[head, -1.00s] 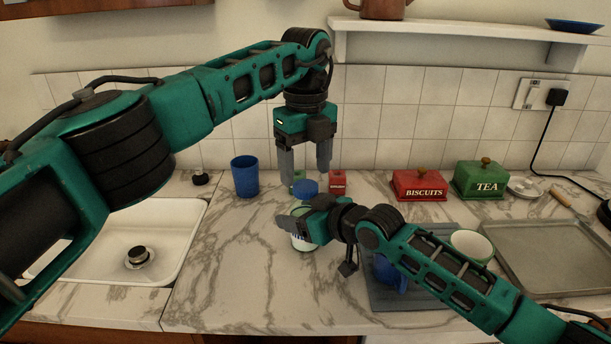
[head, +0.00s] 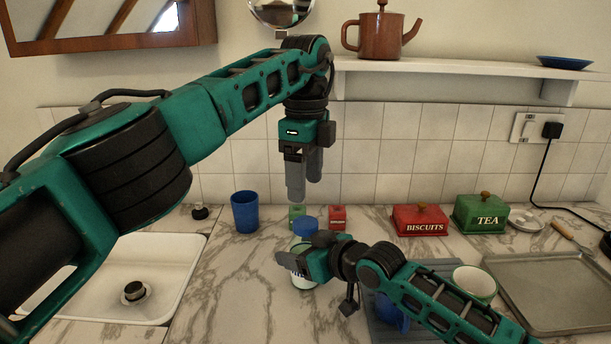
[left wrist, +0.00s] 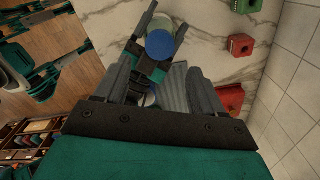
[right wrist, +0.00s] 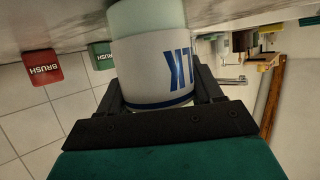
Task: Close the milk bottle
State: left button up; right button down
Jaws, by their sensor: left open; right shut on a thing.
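The milk bottle (head: 304,281), pale with a white label and blue lettering, stands on the marble worktop. My right gripper (head: 292,262) is shut around its body. In the right wrist view the labelled bottle (right wrist: 152,68) sits between the fingers, and its top is hidden. A round blue lid (head: 305,228) is at the bottle's top. It also shows in the left wrist view (left wrist: 161,45); I cannot tell how firmly it is seated. My left gripper (head: 305,190) is open and empty, pointing down above the lid and apart from it.
A small green box (head: 297,211) and small red box (head: 337,212) stand close behind the bottle. A blue cup (head: 245,211) is left, near the sink (head: 150,270). Right are biscuit (head: 420,220) and tea (head: 480,214) tins, a white bowl (head: 474,282) and a metal tray (head: 560,290).

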aim_at(305, 222)
dwell(0.3)
pick_arm(q)
jog(key=shift+f, duration=4)
jog(key=c, duration=1.1)
jog(key=m, duration=0.6)
jog(key=o, duration=1.2)
jog(key=shift+c, duration=0.2)
